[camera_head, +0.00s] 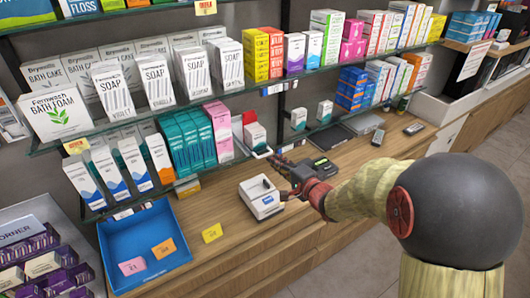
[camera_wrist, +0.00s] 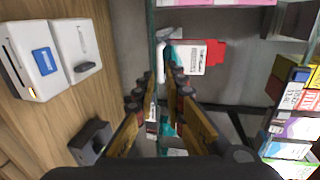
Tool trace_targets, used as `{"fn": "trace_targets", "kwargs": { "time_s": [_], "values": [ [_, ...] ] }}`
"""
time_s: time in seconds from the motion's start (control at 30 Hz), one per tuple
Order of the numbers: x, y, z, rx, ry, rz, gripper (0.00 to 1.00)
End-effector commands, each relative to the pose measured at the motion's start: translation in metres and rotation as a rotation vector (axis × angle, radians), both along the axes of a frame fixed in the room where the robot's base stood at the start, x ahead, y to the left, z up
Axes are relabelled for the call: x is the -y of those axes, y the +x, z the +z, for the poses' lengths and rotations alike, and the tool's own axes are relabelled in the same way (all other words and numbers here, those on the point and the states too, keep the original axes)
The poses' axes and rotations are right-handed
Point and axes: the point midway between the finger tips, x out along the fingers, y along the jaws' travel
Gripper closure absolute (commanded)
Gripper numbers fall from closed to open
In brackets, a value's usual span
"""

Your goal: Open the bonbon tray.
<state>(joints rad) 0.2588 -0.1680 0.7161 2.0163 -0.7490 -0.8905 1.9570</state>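No label that I can read names the bonbon tray, so I cannot tell which thing it is. A small white box with a blue label (camera_head: 262,197) sits on the wooden counter; it also shows at the upper left of the wrist view (camera_wrist: 45,62). A larger open blue tray (camera_head: 128,240) stands at the counter's left end. My gripper (camera_head: 292,189) is just right of the white box in the head view. In the wrist view, the fingers of my gripper (camera_wrist: 161,72) are apart, with nothing visibly held between them.
A glass shelf edge (camera_wrist: 159,20) runs ahead of the fingers. A red and white carton (camera_wrist: 192,57) stands on the shelf beyond them. A dark block (camera_wrist: 90,141) is on the counter. Shelves of cartons rise behind.

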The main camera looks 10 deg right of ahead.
Motion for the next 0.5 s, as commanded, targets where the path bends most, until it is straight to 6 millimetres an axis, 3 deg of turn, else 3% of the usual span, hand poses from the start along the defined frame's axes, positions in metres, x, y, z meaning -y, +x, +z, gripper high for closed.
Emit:
{"fn": "trace_targets", "kwargs": {
  "time_s": [0.5],
  "values": [
    [-0.021,0.063,-0.016,0.001,0.001,0.001,0.88]
  ]
}}
